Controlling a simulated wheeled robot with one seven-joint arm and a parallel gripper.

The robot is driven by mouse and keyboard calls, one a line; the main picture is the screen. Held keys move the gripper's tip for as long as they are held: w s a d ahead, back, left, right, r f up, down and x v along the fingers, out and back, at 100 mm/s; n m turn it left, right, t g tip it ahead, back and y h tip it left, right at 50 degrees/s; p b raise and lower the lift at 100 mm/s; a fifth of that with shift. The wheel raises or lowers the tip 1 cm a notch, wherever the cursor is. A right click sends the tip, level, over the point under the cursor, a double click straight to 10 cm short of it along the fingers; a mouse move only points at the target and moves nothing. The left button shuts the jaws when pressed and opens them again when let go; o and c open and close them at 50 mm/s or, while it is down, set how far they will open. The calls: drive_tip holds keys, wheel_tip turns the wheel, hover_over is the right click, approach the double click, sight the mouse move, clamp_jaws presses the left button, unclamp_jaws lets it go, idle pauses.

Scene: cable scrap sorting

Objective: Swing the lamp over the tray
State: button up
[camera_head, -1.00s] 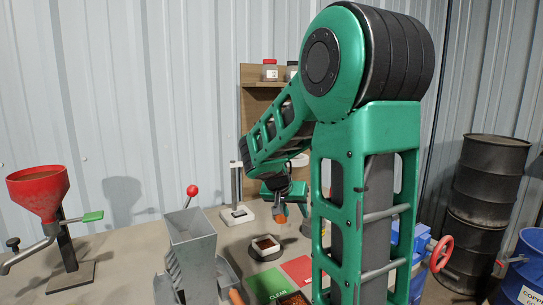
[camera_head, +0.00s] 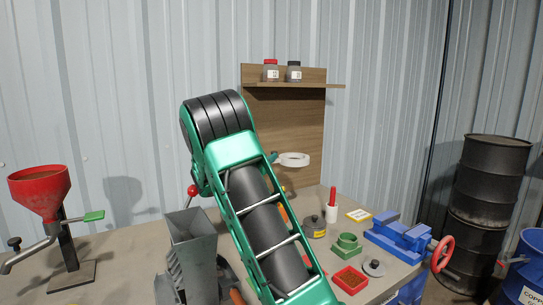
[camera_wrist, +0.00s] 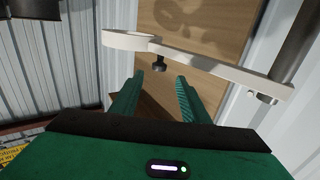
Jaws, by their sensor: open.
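The lamp has a white ring-shaped head (camera_head: 293,159), raised above the bench in front of the wooden back panel in the head view. In the wrist view, its white ring and flat arm (camera_wrist: 222,70) cross the upper picture, with a dark knob (camera_wrist: 159,63) hanging under the ring's inner end. My gripper (camera_wrist: 160,77) is open and empty, its two green fingers pointing at the knob. The knob appears just beyond the fingertips; I cannot tell if they touch. A red tray (camera_head: 338,284) with brown bits is on the bench. My arm hides the middle of the bench.
A grey metal hopper (camera_head: 192,240) and a red funnel (camera_head: 40,190) stand at the left. A wooden shelf (camera_head: 310,85) holds two jars.

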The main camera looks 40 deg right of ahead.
sight(272, 153)
drive_tip(key=x, duration=0.8)
drive_tip(key=shift+c, duration=0.7)
